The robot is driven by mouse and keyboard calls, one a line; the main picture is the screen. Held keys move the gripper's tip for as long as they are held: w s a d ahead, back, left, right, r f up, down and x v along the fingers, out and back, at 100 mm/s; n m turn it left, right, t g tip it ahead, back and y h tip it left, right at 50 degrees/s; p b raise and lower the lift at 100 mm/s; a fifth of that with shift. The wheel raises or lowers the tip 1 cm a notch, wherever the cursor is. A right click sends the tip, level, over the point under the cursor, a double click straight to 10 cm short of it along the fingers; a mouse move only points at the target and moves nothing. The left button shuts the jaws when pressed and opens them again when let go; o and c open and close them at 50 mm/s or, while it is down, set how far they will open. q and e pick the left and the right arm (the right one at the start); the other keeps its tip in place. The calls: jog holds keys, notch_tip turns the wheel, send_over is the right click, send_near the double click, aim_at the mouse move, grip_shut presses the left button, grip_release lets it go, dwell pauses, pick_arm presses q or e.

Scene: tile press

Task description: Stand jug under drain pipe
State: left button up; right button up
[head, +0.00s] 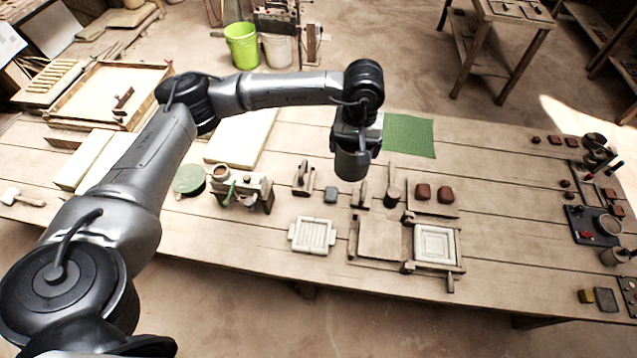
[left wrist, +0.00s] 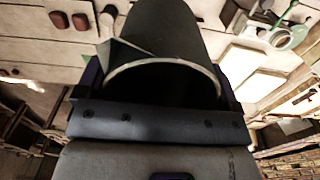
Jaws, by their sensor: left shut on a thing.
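My left gripper (head: 354,140) is shut on a dark grey jug (head: 352,165) and holds it above the table's middle. In the left wrist view the jug (left wrist: 165,30) fills the space between the fingers, with its pale rim and a pointed spout at the left. The inside looks dark; I cannot tell what is in it. A green pipe-like piece (head: 230,193) sits on a small wooden stand (head: 256,187) left of the jug, apart from it. A green ring-shaped part (left wrist: 290,37) shows at upper right in the left wrist view. My right gripper is not in view.
A green round disc (head: 189,180) lies left of the stand. A wooden press frame (head: 381,240) with a square tile mould and a pale slatted tray (head: 312,235) lie near the front edge. A green mat (head: 408,135) lies behind. Small tools crowd the table's right end.

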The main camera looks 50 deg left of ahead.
pick_arm(q)
jog(key=w+a+f+n+b, duration=0.2)
jog(key=a+f+n+b, duration=0.2)
jog(key=a+f+b, duration=0.4)
jog(key=w+a+f+n+b, duration=0.2)
jog(key=a+f+n+b, duration=0.1)
jog(key=a+f+b, duration=0.5)
jog(key=s+a+f+n+b, duration=0.35)
jog(key=a+f+b, duration=0.4)
jog(key=a, duration=0.35)
jog(key=s+a+f+n+b, duration=0.2)
jog(key=a+f+n+b, duration=0.3)
jog(key=a+f+b, duration=0.35)
jog(key=f, duration=0.3)
jog(key=a+f+b, duration=0.1)
jog(key=f, duration=0.3)
jog(key=a+f+b, duration=0.1)
jog(key=f, duration=0.2)
jog(key=shift+w+f, duration=0.1)
jog(key=shift+f, duration=0.1)
jog(key=o, duration=1.1)
jog(key=shift+f, duration=0.1)
jog(key=shift+o, duration=0.2)
